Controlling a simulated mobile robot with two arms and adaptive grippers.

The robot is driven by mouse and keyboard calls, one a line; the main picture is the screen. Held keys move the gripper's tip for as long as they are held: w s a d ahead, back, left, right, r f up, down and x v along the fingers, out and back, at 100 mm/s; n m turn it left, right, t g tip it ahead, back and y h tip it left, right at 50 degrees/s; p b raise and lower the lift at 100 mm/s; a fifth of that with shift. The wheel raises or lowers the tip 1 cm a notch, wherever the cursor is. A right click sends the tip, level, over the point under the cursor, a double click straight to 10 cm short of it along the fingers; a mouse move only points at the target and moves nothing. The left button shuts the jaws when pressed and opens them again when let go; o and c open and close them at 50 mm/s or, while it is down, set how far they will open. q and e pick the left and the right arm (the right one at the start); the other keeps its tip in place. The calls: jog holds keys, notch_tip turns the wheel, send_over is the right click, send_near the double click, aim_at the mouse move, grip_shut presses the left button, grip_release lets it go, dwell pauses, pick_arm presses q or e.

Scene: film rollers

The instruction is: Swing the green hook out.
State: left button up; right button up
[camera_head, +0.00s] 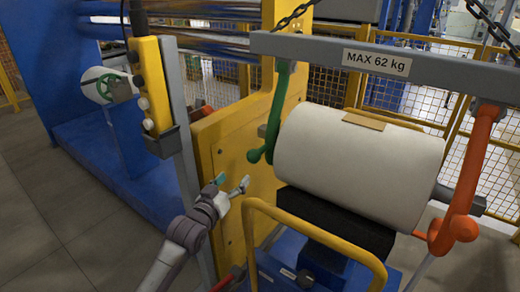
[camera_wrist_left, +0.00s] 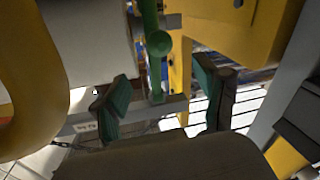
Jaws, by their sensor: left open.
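The green hook (camera_head: 272,118) hangs from the left end of a grey lifting beam (camera_head: 325,50). Its curled lower end with a knob is at the left end of a white film roll (camera_head: 355,165). My left gripper (camera_head: 231,183) is open and empty, below and left of that lower end in the head view. In the left wrist view, the green hook (camera_wrist_left: 152,22) with its round knob stands beyond the open fingers of my left gripper (camera_wrist_left: 162,95), apart from them as far as I can tell. My right gripper is not in view.
An orange hook (camera_head: 467,185) is at the roll's right end. A yellow rail (camera_head: 310,232) stands in front of the roll, right of my left gripper. A yellow panel (camera_head: 240,140) is behind the gripper. A yellow control pendant (camera_head: 150,85) is at the left.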

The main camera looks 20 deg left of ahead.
aim_at(250, 159)
pick_arm(q)
jog(key=w, duration=0.4)
jog(key=w+d, duration=0.1)
jog(key=w, duration=0.3)
jog(key=w+d, duration=0.1)
jog(key=w, duration=0.3)
jog(key=shift+w+r, duration=0.1)
jog(key=shift+w, duration=0.75)
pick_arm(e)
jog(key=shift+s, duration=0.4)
pick_arm(q)
grip_shut()
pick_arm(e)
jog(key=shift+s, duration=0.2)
